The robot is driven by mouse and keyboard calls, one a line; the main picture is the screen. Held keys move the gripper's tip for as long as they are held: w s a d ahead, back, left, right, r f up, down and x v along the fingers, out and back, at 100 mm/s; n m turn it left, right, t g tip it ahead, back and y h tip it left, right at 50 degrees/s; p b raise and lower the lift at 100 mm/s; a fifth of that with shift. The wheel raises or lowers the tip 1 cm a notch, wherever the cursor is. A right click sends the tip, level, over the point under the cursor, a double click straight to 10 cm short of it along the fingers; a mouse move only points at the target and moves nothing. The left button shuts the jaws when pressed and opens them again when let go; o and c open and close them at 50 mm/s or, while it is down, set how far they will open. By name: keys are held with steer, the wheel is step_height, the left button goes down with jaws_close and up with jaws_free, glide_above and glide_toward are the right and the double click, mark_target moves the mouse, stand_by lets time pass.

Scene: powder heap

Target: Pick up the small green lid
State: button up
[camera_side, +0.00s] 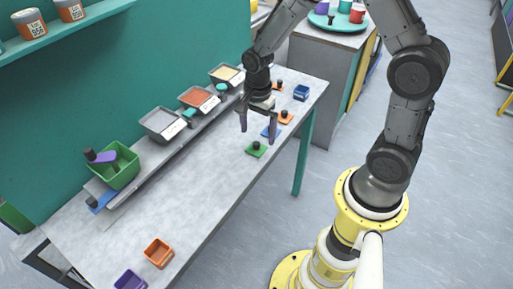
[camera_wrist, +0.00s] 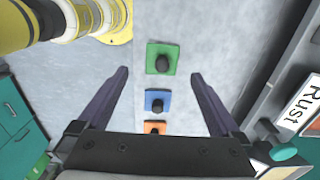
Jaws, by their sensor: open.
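The small green lid (camera_side: 257,153) is a flat square with a dark knob, lying on the grey worktop near its front edge. The lid also shows in the wrist view (camera_wrist: 152,50), just beyond the fingertips and between their lines. My gripper (camera_side: 258,131) is open and empty, with its two purple-grey fingers pointing down above the worktop close to the lid. In the wrist view my gripper (camera_wrist: 160,73) has its fingers spread wide to either side of the row of lids. Nothing hides the green lid.
A blue lid (camera_wrist: 151,105) and an orange lid (camera_wrist: 150,127) lie in line with the green one. Trays of powder, including a rust one (camera_side: 196,97), line the wall side. A green bin (camera_side: 118,175) stands left. Orange (camera_side: 158,253) and purple (camera_side: 130,281) boxes stand at the near end.

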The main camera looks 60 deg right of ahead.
mark_target(256, 143)
step_height(256, 143, down, 5)
steer(key=shift+w+f, duration=0.15)
steer(key=c, duration=1.4)
steer(key=shift+r, duration=0.2)
